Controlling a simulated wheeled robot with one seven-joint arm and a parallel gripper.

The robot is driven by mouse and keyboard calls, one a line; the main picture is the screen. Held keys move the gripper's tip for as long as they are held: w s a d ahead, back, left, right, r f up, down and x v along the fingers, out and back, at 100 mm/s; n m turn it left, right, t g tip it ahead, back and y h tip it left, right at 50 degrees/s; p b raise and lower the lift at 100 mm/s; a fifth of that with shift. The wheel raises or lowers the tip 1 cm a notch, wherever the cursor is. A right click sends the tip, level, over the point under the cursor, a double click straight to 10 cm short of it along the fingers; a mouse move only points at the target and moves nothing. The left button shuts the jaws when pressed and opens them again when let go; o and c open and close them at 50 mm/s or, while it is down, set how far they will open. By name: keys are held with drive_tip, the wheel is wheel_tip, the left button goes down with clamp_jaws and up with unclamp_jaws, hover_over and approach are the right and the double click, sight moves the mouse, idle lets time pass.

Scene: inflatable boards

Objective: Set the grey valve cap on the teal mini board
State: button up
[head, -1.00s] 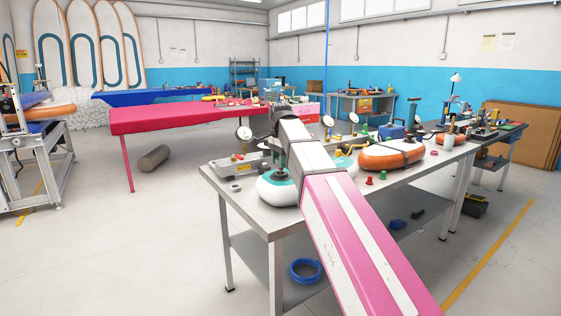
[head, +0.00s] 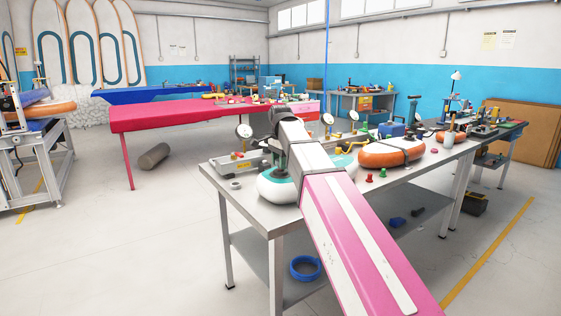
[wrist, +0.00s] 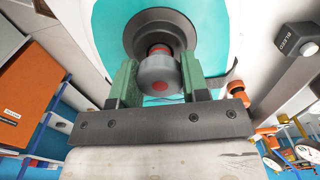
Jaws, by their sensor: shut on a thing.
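The teal mini board (head: 272,190), with a teal top and white sides, lies at the near left of the grey workbench; my arm partly covers it. In the wrist view its teal top (wrist: 105,30) fills the upper middle, with a dark round valve seat (wrist: 138,38) on it. My gripper (wrist: 159,78) has its green fingers shut on the grey valve cap (wrist: 152,72), which has a red centre. The cap is right at the seat, with a red ring between them. I cannot tell whether it touches. The fingertips are not clear in the head view.
A grey ring (head: 236,185) lies near the left edge.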

drive_tip(key=shift+f, duration=0.6)
drive_tip(key=o, duration=1)
wheel_tip(320, 180, up, 11)
drive_tip(key=shift+f, duration=0.1)
